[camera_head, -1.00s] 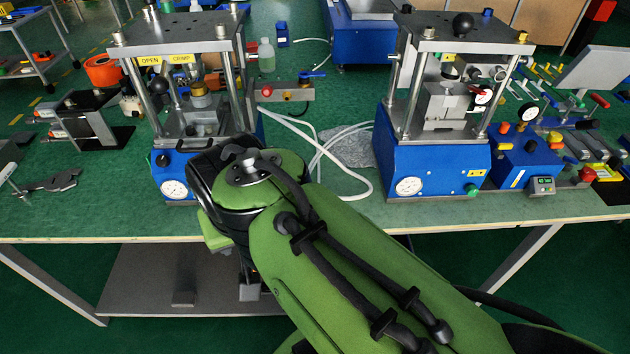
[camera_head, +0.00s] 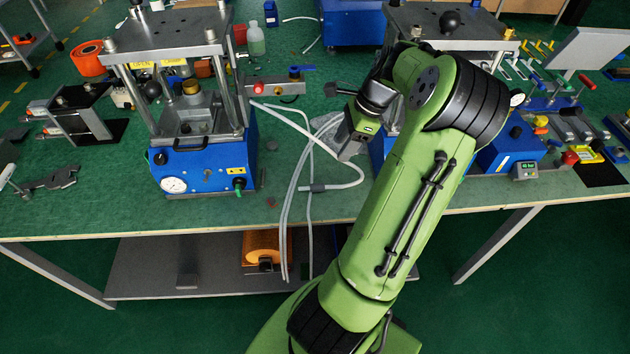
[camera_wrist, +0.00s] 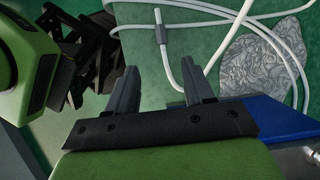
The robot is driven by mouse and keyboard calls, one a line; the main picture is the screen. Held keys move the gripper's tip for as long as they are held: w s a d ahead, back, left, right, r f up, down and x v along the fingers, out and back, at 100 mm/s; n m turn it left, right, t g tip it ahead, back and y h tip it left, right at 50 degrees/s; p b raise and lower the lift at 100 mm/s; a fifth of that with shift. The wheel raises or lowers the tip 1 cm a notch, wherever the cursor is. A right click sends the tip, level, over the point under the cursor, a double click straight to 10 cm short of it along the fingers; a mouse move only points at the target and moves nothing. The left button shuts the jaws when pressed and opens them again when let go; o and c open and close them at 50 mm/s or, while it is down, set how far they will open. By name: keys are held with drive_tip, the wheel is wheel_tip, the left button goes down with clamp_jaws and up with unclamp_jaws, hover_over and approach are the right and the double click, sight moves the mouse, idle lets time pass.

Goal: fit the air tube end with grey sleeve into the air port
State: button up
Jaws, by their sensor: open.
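A white air tube with a grey sleeve (camera_head: 313,188) lies on the green bench between two blue presses, its short end just left of the sleeve. The sleeve also shows in the wrist view (camera_wrist: 161,35), beyond my fingertips and apart from them. My gripper (camera_wrist: 160,70) is open with nothing between its two fingers; in the head view my gripper (camera_head: 350,150) is low near the tube's right bend. A green-ringed fitting (camera_head: 239,184), which looks like an air port, is on the left press's front. My arm hides much of the right press's front.
The left press (camera_head: 205,165) stands on the bench with a gauge in front. A crumpled clear bag (camera_wrist: 255,70) lies beside the tubes. Other pale tubing hangs over the front edge (camera_head: 285,262). A valve bar (camera_head: 275,87) stands behind. The front strip of bench is mostly clear.

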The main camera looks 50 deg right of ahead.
drive_tip(key=b, duration=0.5)
hover_over(318, 185)
drive_tip(key=s+d, duration=0.1)
drive_tip(key=s, duration=0.1)
drive_tip(key=f, duration=1)
drive_tip(key=shift+w+f, duration=0.15)
drive_tip(key=shift+w, duration=0.05)
drive_tip(key=b+x, duration=0.2)
drive_tip(key=x, duration=0.3)
drive_tip(key=shift+d, duration=0.1)
clamp_jaws()
